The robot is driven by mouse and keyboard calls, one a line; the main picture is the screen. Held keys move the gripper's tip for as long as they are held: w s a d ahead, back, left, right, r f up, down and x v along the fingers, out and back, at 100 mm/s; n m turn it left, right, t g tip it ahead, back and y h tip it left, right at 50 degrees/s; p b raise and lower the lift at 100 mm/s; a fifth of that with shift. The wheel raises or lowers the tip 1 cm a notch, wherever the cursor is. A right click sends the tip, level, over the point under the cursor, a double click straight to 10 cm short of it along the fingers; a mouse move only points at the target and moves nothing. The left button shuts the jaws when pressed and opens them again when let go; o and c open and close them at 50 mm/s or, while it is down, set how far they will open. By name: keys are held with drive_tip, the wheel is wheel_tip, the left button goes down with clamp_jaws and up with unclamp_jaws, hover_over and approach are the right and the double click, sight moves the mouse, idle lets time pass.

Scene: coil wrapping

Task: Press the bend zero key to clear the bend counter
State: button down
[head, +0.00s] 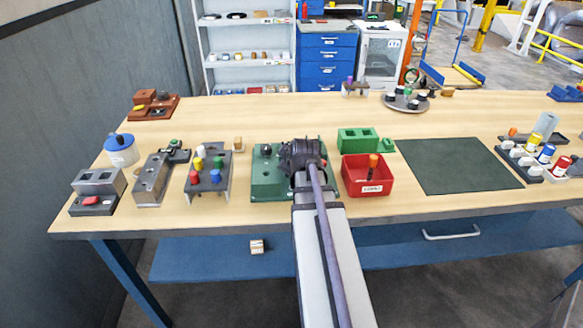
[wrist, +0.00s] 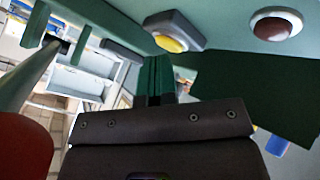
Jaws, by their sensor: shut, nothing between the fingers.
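A green machine (head: 268,175) stands near the front middle of the table, with my dark wrist over its right part. In the wrist view its pale green face shows a yellow round key (wrist: 172,43) in a grey surround and a dark red round button (wrist: 277,24) in a white ring. No label is legible, so I cannot tell which one is the bend zero key. My gripper (wrist: 158,64) is shut and empty, its fingertips just below the yellow key in the picture. I cannot tell if they touch it. In the head view my wrist hides the fingers.
A red bin (head: 367,188) and a green block (head: 357,140) stand right of the machine. A rack with coloured pegs (head: 208,181) stands left of it. A dark green mat (head: 455,166) lies clear further right. A red rounded shape (wrist: 22,145) is close at the wrist view's left.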

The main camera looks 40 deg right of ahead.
drive_tip(key=shift+r+p, duration=0.85)
wheel_tip(320, 180, up, 5)
drive_tip(key=p, duration=0.5)
drive_tip(key=shift+r, duration=0.15)
idle(0.4)
